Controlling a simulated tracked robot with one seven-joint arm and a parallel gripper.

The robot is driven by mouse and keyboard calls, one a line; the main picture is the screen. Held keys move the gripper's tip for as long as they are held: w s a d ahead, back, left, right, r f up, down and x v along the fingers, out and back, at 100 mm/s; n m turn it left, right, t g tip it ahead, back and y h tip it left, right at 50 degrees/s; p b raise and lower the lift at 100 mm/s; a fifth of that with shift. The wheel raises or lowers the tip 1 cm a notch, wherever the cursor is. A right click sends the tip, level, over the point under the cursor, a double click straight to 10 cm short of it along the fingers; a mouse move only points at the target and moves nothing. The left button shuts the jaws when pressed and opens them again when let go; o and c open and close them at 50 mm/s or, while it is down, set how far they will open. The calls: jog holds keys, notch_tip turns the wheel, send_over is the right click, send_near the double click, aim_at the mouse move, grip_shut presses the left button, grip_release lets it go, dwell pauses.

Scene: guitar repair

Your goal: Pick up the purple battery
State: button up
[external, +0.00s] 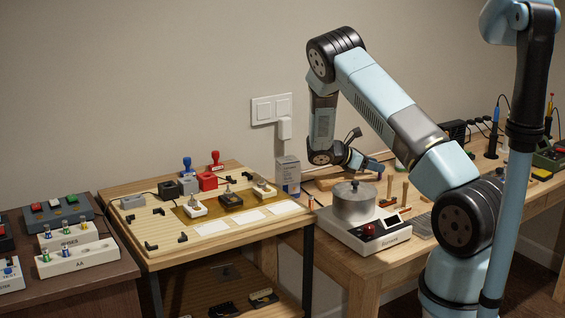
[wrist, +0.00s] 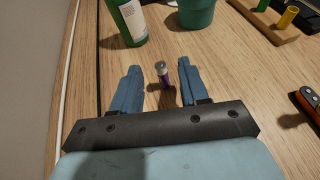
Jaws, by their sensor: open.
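The purple battery (wrist: 164,77) shows in the wrist view, a small cylinder with a silver-grey end, on the wooden table. It appears to stand between the two blue fingers of my gripper (wrist: 160,84), near their tips. The fingers are open, with a gap on each side of the battery, and I see no contact. In the external view my gripper (external: 372,166) is low over the back of the right-hand table, behind the metal pot. I cannot make out the battery there.
In the wrist view a green bottle (wrist: 128,22) and a green cup (wrist: 196,12) stand beyond the fingers. A wooden holder (wrist: 268,24) with pegs is at upper right, and an orange-and-black tool (wrist: 306,108) lies at right. A metal pot (external: 354,204) stands before my gripper in the external view.

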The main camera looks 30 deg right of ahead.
aim_at(384, 178)
jog(key=x, duration=0.5)
jog(key=shift+a, duration=0.1)
jog(key=shift+c, duration=0.4)
grip_shut()
